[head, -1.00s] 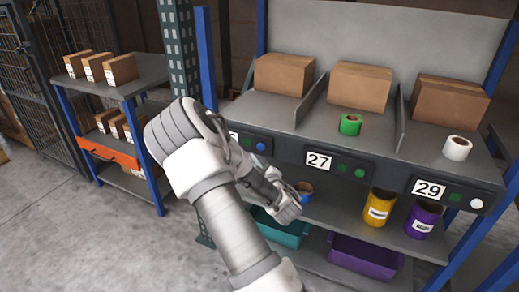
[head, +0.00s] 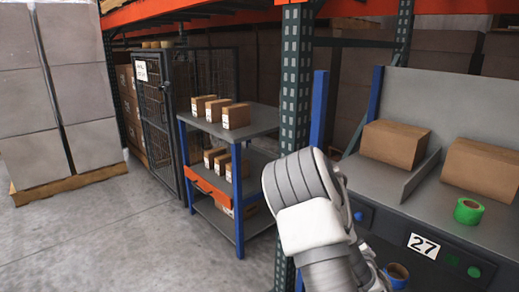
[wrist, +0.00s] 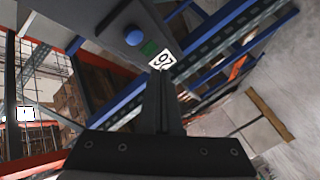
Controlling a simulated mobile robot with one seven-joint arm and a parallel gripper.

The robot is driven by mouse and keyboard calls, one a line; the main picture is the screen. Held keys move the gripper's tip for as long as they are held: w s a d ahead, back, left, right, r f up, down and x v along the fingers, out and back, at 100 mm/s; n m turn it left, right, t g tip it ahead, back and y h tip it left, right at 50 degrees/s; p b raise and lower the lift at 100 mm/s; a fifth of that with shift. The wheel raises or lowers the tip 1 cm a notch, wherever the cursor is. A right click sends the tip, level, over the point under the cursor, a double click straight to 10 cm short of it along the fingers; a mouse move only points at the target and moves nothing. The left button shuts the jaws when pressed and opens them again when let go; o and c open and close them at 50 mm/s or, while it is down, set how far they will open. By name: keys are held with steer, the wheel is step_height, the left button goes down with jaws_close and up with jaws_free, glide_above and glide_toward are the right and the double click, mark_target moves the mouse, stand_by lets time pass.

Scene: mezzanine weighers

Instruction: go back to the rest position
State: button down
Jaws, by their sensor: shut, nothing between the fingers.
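My gripper (wrist: 160,100) shows in the wrist view with its two dark fingers together and nothing between them. It is in free space, and its tips overlap a tilted number sign (wrist: 162,60) on a dark panel with a blue button (wrist: 133,36) and a green button beyond. In the head view my bent arm stands in front of the left end of the weighing bench (head: 400,205). The gripper itself cannot be made out there.
Cartons (head: 395,144) and a green tape roll (head: 468,210) sit on the bench above sign 27 (head: 423,245). A blue roll (head: 397,272) is below. A shelf (head: 262,121) with small boxes stands left of a green post (head: 295,90). Open floor (head: 110,235) lies at left.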

steer(key=s+a+r+m+g+y, duration=0.1)
steer(key=s+a+r+m+g, duration=0.7)
steer(key=s+r, duration=0.35)
steer(key=s+a+r+g+y, duration=0.15)
steer(key=s+a, duration=0.25)
steer(key=s, duration=0.5)
steer(key=s+a+r+g, duration=0.1)
steer(key=s+a+r, duration=0.2)
steer(key=s, duration=0.7)
step_height(320, 180, up, 26)
steer(key=p, duration=2.6)
steer(key=shift+a+f+n, duration=0.15)
steer(key=shift+a+n, duration=0.1)
steer(key=shift+n, duration=0.15)
steer(key=shift+d+g, duration=0.15)
steer(key=shift+g, duration=0.1)
